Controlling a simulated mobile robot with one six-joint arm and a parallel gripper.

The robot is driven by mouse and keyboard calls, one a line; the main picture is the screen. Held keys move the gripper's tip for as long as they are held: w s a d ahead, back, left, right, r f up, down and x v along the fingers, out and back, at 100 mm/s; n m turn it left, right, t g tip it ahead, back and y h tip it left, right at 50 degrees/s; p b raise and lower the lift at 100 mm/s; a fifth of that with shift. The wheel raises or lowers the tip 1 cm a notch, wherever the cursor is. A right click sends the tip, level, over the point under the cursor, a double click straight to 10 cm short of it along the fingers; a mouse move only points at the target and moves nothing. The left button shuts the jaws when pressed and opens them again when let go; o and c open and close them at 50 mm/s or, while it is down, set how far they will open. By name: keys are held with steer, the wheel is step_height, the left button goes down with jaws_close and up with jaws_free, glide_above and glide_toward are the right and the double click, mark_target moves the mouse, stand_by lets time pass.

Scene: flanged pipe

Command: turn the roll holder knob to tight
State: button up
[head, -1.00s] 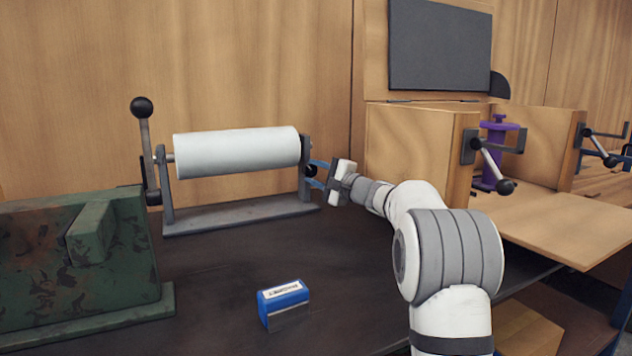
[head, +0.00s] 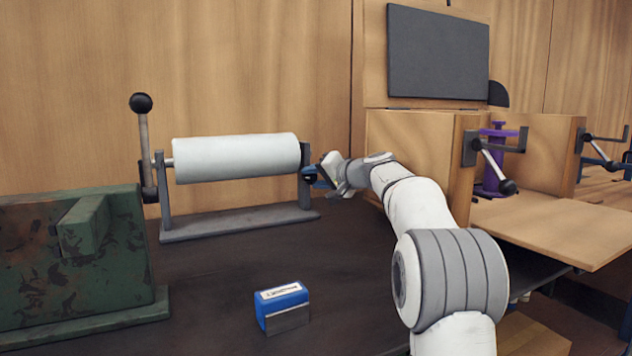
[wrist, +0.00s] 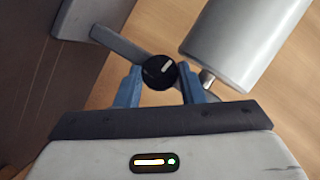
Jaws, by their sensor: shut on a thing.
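The roll holder (head: 240,228) stands on the dark bench with a white roll (head: 236,157) between its uprights. Its black knob (wrist: 159,72), with a pale pointer line, shows in the wrist view at the end of a grey upright. My gripper (wrist: 160,80) has its blue fingers on both sides of the knob and is shut on it. The pointer line slants up and right in the wrist view. In the head view my gripper (head: 312,176) is at the holder's right upright, and its fingers largely hide the knob.
A blue block (head: 282,307) with a white label lies on the bench in front. A green, rust-stained machine (head: 80,255) stands at left. A lever with a black ball (head: 141,103) rises by the holder's left end. Wooden boxes with clamps (head: 415,150) stand at right.

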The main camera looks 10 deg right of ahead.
steer(key=shift+n+h, duration=0.4)
steer(key=shift+n, duration=0.2)
stand_by(0.3)
steer(key=o, duration=1)
steer(key=shift+r, duration=0.1)
steer(key=shift+a, duration=0.1)
steer(key=shift+s+r, duration=0.1)
steer(key=shift+s, duration=0.05)
